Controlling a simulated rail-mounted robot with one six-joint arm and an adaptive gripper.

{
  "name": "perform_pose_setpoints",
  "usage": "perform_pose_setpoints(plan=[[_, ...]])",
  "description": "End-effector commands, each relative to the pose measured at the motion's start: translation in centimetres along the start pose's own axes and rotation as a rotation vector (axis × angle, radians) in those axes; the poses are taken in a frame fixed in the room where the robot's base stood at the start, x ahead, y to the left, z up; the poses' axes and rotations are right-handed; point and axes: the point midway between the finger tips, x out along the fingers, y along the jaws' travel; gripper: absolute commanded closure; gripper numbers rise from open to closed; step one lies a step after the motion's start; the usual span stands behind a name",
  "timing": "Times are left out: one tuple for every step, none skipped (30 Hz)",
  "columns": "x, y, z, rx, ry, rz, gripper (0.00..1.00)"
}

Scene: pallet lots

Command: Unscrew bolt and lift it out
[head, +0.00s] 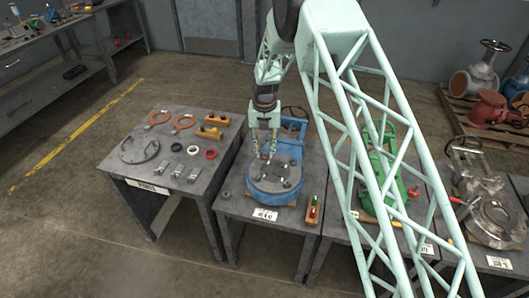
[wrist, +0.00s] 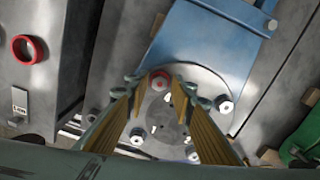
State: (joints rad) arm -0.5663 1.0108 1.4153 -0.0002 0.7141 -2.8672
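A blue valve body (head: 275,190) stands on a grey table, with a round grey flange (head: 272,178) on top carrying several bolts. The flange also shows in the wrist view (wrist: 175,118). My gripper (head: 264,154) is over the far side of the flange, pointing down with its fingers apart. In the wrist view my gripper (wrist: 159,80) has a bolt head with a reddish ring (wrist: 159,84) in the gap between its fingertips. I cannot tell whether either finger touches it. Other bolt heads show at the right (wrist: 225,105) and left (wrist: 137,137) of the flange.
The table at left holds a round plate with handles (head: 140,148), orange rings (head: 183,121), a red ring (head: 211,154) and small blocks. A wooden holder (head: 312,211) stands right of the blue valve. A green valve (head: 380,170) is on the table further right.

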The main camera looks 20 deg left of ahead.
Motion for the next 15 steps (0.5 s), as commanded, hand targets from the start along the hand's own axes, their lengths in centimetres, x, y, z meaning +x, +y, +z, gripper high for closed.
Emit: perform_pose_setpoints(plan=[[0.01, 0.01, -0.02, 0.022, 0.000, 0.000, 0.77], [0.01, 0.01, -0.03, 0.037, 0.000, 0.000, 0.77], [0.01, 0.01, -0.04, 0.060, 0.001, 0.000, 0.77], [0.02, 0.01, -0.04, 0.077, 0.001, 0.000, 0.77], [0.02, 0.01, -0.05, 0.094, 0.001, 0.000, 0.77], [0.02, 0.01, -0.06, 0.117, 0.001, 0.000, 0.77], [0.02, 0.01, -0.06, 0.134, 0.001, 0.000, 0.77], [0.03, 0.01, -0.07, 0.151, 0.001, 0.000, 0.77], [0.03, 0.01, -0.08, 0.174, 0.001, 0.000, 0.77], [0.03, 0.02, -0.08, 0.190, 0.001, 0.000, 0.77], [0.03, 0.01, -0.08, 0.208, 0.001, 0.000, 0.77], [0.03, 0.01, -0.09, 0.230, 0.001, 0.000, 0.77], [0.03, 0.02, -0.09, 0.248, 0.001, 0.000, 0.77], [0.03, 0.02, -0.10, 0.264, 0.001, 0.000, 0.77], [0.03, 0.01, -0.10, 0.287, 0.001, 0.000, 0.77]])
